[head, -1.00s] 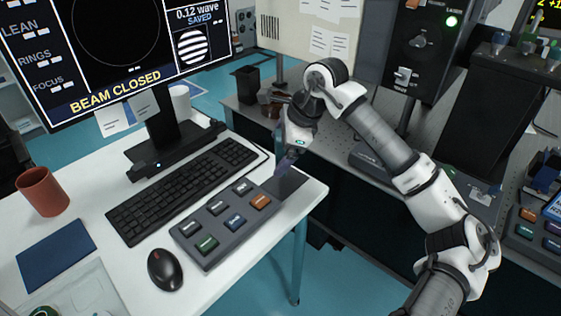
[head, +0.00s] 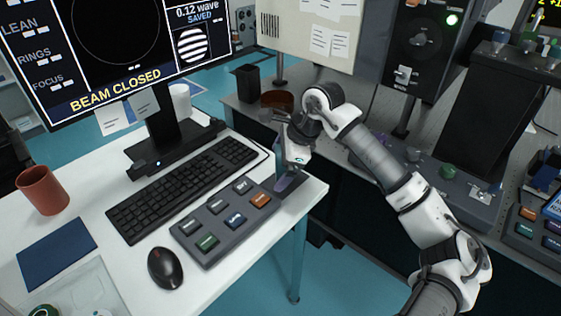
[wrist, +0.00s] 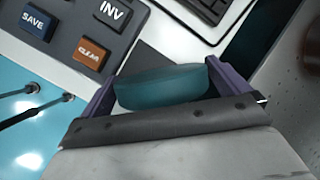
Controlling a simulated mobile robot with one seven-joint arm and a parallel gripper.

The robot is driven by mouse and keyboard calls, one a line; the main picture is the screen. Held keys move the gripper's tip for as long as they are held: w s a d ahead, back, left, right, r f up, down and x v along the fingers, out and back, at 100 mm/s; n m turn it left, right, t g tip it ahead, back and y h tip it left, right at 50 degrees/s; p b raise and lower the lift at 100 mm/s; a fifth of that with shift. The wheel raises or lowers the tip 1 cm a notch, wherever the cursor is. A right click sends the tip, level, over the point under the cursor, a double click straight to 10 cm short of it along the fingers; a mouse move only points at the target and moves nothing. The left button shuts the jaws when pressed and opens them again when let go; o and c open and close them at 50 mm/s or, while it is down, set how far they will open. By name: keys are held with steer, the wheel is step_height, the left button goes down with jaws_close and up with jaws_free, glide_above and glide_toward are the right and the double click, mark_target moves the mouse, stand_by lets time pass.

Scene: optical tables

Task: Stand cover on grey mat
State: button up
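The cover (wrist: 160,88) is a teal, rounded piece in the wrist view. It spans the space between the two purple fingers of my gripper (wrist: 160,86), which is shut on it. In the head view my gripper (head: 287,181) points down over the grey mat (head: 289,195), at the right corner of the white desk. The fingers and wrist hide part of the mat and most of the cover there. In the wrist view a strip of dark grey mat (wrist: 148,60) shows beyond the cover. I cannot tell whether the cover touches the mat.
A button panel (head: 225,222) lies left of the mat, close to my gripper, with a keyboard (head: 180,190) beyond it. A mouse (head: 164,268) and a red mug (head: 43,190) stand farther left. The desk edge is just right of the mat. An optical table (head: 345,145) stands behind.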

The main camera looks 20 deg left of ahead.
steer(key=shift+r, duration=0.2)
steer(key=v, duration=1.2)
stand_by(1.0)
